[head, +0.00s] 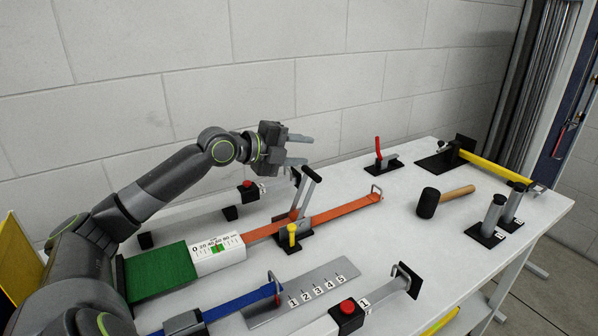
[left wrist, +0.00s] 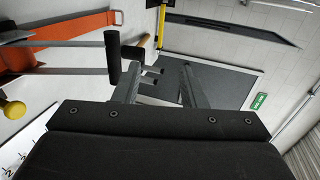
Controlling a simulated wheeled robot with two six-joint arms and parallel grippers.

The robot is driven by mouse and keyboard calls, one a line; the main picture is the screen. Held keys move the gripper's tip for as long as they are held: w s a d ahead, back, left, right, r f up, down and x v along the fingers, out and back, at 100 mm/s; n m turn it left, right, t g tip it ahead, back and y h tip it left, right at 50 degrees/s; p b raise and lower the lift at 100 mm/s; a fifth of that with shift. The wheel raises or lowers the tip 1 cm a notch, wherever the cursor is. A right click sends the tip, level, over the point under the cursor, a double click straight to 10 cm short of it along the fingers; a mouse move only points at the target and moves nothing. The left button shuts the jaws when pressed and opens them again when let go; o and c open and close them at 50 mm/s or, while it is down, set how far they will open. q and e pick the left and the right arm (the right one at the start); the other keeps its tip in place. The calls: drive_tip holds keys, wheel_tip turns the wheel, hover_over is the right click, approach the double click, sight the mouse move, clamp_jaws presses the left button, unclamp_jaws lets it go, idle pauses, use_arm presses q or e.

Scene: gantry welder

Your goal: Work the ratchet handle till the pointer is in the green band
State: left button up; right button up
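The ratchet (head: 297,222) sits on the orange strap and has two grey bars with black grips; its raised handle (head: 308,182) stands tilted up. In the left wrist view a black grip (left wrist: 112,56) shows beside the left-hand finger, outside the gap; I cannot tell whether they touch. My left gripper (head: 300,150) is open and empty, just above the handle in the head view; its fingers (left wrist: 158,85) show apart in the left wrist view. The white gauge (head: 217,254) has a scale, a green band and a small red mark near it, too small to read exactly. My right gripper is not in view.
A yellow knob (head: 292,232) stands in front of the ratchet. A numbered plate (head: 318,288) and blue strap (head: 235,302) lie in front. A wall (head: 330,90) rises behind the table.

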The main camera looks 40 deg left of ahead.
use_arm(q)
wheel_tip(320, 180, up, 3)
drive_tip(key=shift+r, duration=0.15)
drive_tip(key=shift+s, duration=0.1)
idle(0.5)
